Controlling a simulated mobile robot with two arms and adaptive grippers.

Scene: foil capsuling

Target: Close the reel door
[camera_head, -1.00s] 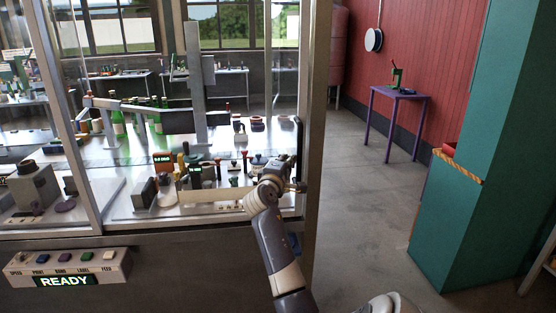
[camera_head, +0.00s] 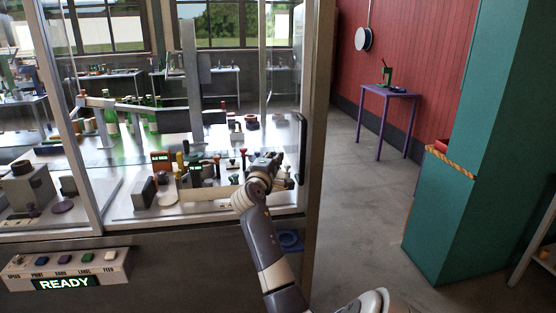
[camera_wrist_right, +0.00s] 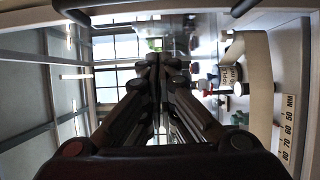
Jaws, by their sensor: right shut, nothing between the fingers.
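A clear glass pane with a long dark handle (camera_head: 302,150) stands at the right side of the machine's enclosure, beside the metal corner post (camera_head: 318,110); I take it for the reel door. How far it stands open I cannot tell. My right gripper (camera_head: 287,176) is just left of and below the handle, over the front right of the machine deck. Whether it touches the pane is unclear. In the right wrist view its fingers (camera_wrist_right: 161,62) are together with nothing between them. My left gripper is out of view.
Small parts and displays crowd the deck left of my gripper, with green bottles (camera_head: 150,112) behind. A panel reading READY (camera_head: 66,283) is at the front left. A scale strip (camera_wrist_right: 288,128) shows in the wrist view. Open floor (camera_head: 365,215) lies right of the post.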

